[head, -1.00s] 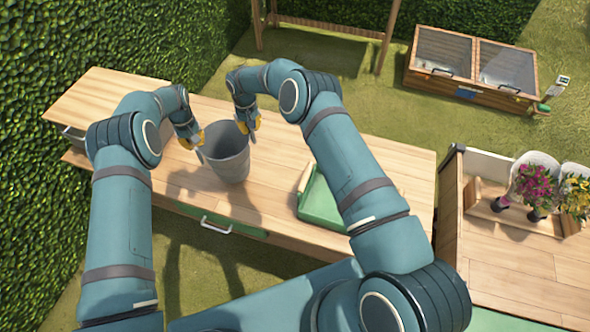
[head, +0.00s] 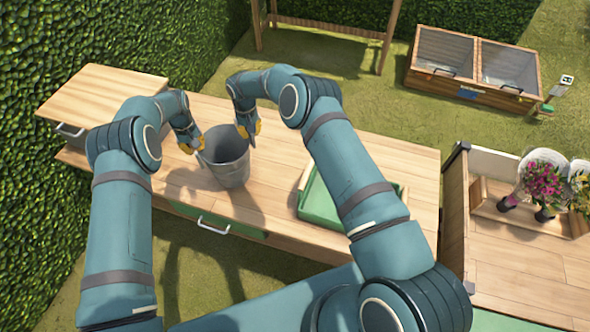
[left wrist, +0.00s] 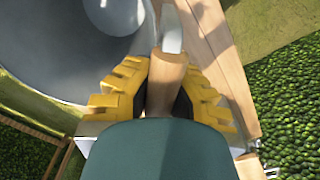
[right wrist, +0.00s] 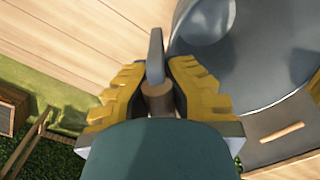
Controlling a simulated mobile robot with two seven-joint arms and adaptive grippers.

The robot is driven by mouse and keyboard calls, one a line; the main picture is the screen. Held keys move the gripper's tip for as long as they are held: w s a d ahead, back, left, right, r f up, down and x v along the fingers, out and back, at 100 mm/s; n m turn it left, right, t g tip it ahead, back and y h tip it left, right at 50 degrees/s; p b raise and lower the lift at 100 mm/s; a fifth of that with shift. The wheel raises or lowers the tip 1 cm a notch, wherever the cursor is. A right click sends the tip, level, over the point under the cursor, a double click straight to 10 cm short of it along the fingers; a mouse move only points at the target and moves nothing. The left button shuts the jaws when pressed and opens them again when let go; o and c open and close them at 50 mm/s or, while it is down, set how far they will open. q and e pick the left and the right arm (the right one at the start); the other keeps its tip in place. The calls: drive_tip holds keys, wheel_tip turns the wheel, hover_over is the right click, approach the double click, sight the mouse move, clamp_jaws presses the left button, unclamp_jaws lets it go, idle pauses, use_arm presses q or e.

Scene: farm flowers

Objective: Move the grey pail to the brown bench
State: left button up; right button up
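The grey pail (head: 227,165) stands upright on, or just above, the wooden-topped bench (head: 375,160) with green drawer fronts; I cannot tell if it touches. My left gripper (head: 190,143) is at the pail's left side and my right gripper (head: 247,130) at its far right side. In the left wrist view my left gripper's yellow fingers (left wrist: 163,95) are shut on a wooden handle grip (left wrist: 166,78) at the pail's side. In the right wrist view my right gripper's fingers (right wrist: 157,97) are shut on the other handle grip (right wrist: 157,103). The pail's base is partly shaded.
A green tray (head: 322,210) lies right of the pail, partly behind my right arm. Another wooden bench (head: 520,262) at right holds potted flowers (head: 543,184). A wooden cold frame (head: 472,65) stands on the grass behind. A hedge (head: 110,35) borders the left.

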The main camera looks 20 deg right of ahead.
use_arm(q)
drive_tip(key=o, duration=0.4)
use_arm(e)
drive_tip(key=o, duration=0.4)
use_arm(q)
drive_tip(key=shift+r, duration=0.15)
wheel_tip(320, 180, up, 12)
drive_tip(key=shift+f, duration=0.1)
use_arm(e)
drive_tip(key=shift+r, duration=0.15)
wheel_tip(320, 180, up, 12)
drive_tip(key=shift+f, duration=0.1)
use_arm(q)
drive_tip(key=shift+s, duration=0.1)
use_arm(e)
drive_tip(key=shift+s, duration=0.1)
